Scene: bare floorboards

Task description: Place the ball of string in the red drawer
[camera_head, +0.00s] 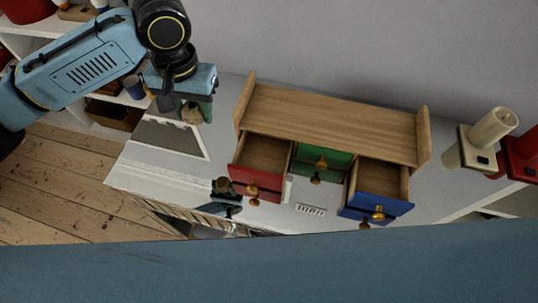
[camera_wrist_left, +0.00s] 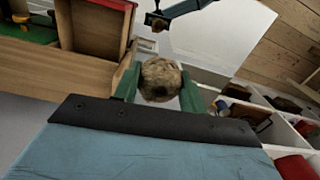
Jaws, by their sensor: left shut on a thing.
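The ball of string (camera_head: 192,115) is a tan-brown ball held above the white tabletop, left of the wooden drawer unit. My left gripper (camera_head: 186,108) is shut on it. In the left wrist view the ball (camera_wrist_left: 160,80) sits between the two green fingers (camera_wrist_left: 158,90), and its far side is hidden. The red drawer (camera_head: 254,182) is at the left of the unit, pulled open, and its visible interior is bare wood. It also shows in the left wrist view (camera_wrist_left: 92,30), ahead and left of the ball. My right gripper is not clearly seen.
The wooden unit (camera_head: 335,122) also holds a green drawer (camera_head: 324,160) and an open blue drawer (camera_head: 378,203). A small dark and blue object (camera_head: 226,200) lies left of the red drawer's front. A cream cylinder (camera_head: 493,128) stands at the right. Shelves are at the left.

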